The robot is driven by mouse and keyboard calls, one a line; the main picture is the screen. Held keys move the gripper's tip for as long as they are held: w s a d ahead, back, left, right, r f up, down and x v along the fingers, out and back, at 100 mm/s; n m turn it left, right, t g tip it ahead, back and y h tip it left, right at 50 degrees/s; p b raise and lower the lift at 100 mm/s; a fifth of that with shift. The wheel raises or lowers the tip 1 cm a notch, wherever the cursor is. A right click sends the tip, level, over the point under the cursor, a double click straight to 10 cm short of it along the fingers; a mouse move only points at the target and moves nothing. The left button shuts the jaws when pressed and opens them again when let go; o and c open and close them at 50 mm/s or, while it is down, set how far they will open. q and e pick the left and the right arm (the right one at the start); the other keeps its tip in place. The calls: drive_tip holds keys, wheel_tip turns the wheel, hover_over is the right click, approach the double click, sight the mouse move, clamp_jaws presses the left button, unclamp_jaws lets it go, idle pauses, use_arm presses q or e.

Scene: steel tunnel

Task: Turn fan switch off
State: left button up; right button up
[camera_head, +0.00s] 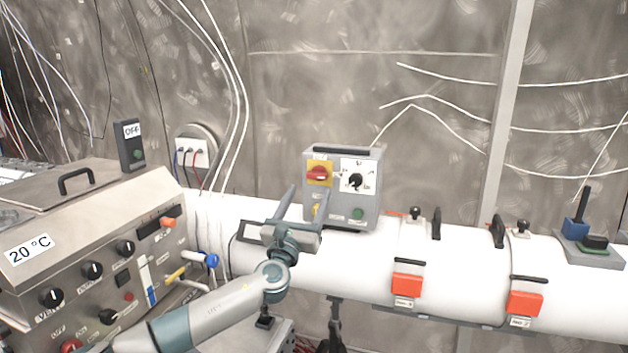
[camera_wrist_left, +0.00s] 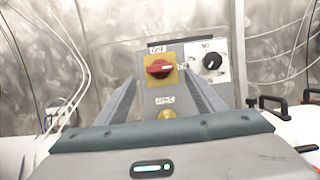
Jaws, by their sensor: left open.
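A grey control box (camera_head: 342,215) stands on the white pipe. Its face has a red rotary switch (camera_head: 318,173) on a yellow plate and a black knob (camera_head: 356,181) on a white plate; I cannot read which is labelled fan. My left gripper (camera_head: 309,191) is open and empty, its fingers pointing up toward the box's left side. In the left wrist view the red switch (camera_wrist_left: 159,68) shows between and beyond the fingertips, with its handle roughly level. The black knob (camera_wrist_left: 211,61) is right of the fingers. A yellow button (camera_wrist_left: 168,112) sits below. My right gripper is not in view.
A steel console (camera_head: 110,240) with knobs and a "20 °C" label is at the left. A small box (camera_head: 130,146) marked OFF stands behind it. Red-orange clamps (camera_head: 407,284) sit on the pipe to the right. Cables hang behind.

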sight(317, 175)
use_arm(q)
drive_tip(key=shift+p+x, duration=0.4)
drive_tip(key=shift+x, duration=2.45)
drive_tip(key=shift+c, duration=0.2)
drive_tip(key=c, duration=1)
